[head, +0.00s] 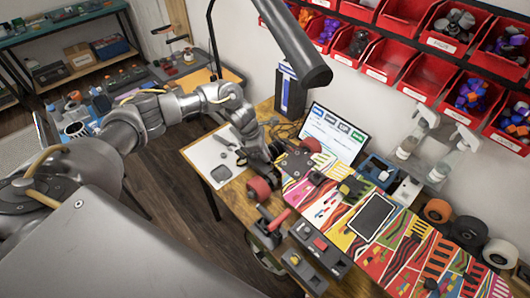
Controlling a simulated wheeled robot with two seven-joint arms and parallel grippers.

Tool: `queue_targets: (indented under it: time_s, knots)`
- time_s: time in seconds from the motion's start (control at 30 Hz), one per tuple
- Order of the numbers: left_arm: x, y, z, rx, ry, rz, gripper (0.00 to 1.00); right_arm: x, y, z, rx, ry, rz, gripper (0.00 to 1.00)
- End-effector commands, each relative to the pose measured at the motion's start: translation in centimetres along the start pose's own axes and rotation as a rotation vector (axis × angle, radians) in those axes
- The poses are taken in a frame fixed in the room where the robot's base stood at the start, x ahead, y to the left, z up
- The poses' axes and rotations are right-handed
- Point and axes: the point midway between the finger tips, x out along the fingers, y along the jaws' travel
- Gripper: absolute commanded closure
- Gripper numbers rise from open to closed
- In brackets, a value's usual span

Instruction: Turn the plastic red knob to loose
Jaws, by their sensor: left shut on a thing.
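The skateboard (298,164) lies across the bench with a patterned, colourful deck. One red wheel (260,188) sticks out at its near end, and another red wheel (311,146) is on the far side. My left gripper (266,166) is at this end, between the two wheels, and is shut on the skateboard's truck area; its fingertips are hard to make out. A red handle-like knob (280,220) stands on a dark grey clamp (267,236) at the bench's front edge. It is apart from the gripper. My right gripper is out of view.
Dark blocks (320,246) sit on the front edge. A tablet (371,215), a propped screen (335,133), spray bottles (414,137) and tape rolls (470,232) crowd the bench. Red bins (390,62) hang behind. A thick dark tube (293,47) reaches in overhead.

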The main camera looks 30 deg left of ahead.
Motion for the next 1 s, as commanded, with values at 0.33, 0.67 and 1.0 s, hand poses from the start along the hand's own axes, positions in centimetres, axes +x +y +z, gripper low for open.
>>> queue_targets:
  time_s: [0.33, 0.67, 1.0]
  knots:
    - [0.08, -0.16, -0.06, -0.09, 0.001, 0.037, 1.0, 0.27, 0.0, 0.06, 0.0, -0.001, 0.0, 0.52]
    - [0.05, -0.42, 0.09, -0.346, 0.0, 0.144, 1.0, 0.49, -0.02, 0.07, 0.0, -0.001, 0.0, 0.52]
    - [-0.08, -0.68, 0.32, -0.646, 0.001, 0.268, 1.0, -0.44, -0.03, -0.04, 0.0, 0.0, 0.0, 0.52]
